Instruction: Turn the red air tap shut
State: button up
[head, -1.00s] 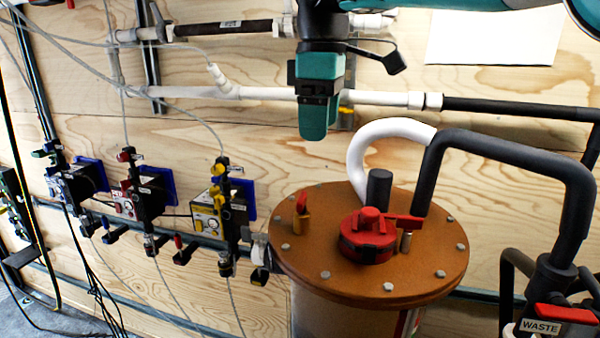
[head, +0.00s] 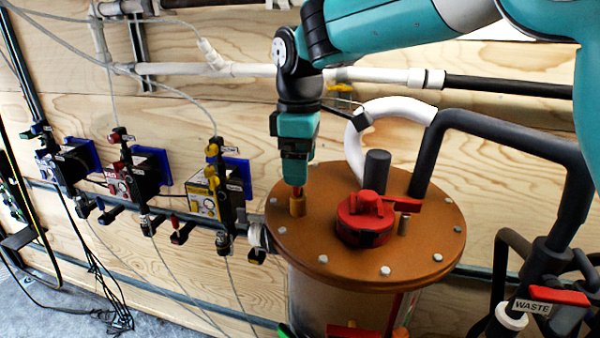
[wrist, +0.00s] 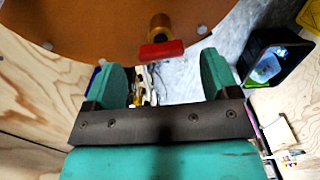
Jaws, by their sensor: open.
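The red air tap seems to be the small brass fitting with a red handle (head: 297,205) on the left of the brown round lid (head: 330,262). In the wrist view the tap's red handle (wrist: 162,51) lies crosswise, centred between the finger lines and just beyond the fingertips. My gripper (head: 296,178) points down directly over the tap, with its fingers close to the handle. In the wrist view my gripper (wrist: 163,76) is open, with a wide gap between its green fingers. Whether the fingers touch the handle is hard to tell.
A larger red cap (head: 366,215) and a dark stub (head: 377,168) stand on the lid close by. Dark pipes (head: 520,150) rise at the right, with a red-handled WASTE valve (head: 560,294). Dosing pumps (head: 205,195) line the plywood wall at left.

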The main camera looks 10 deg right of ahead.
jog(key=shift+f, duration=1.65)
jog(key=c, duration=0.9)
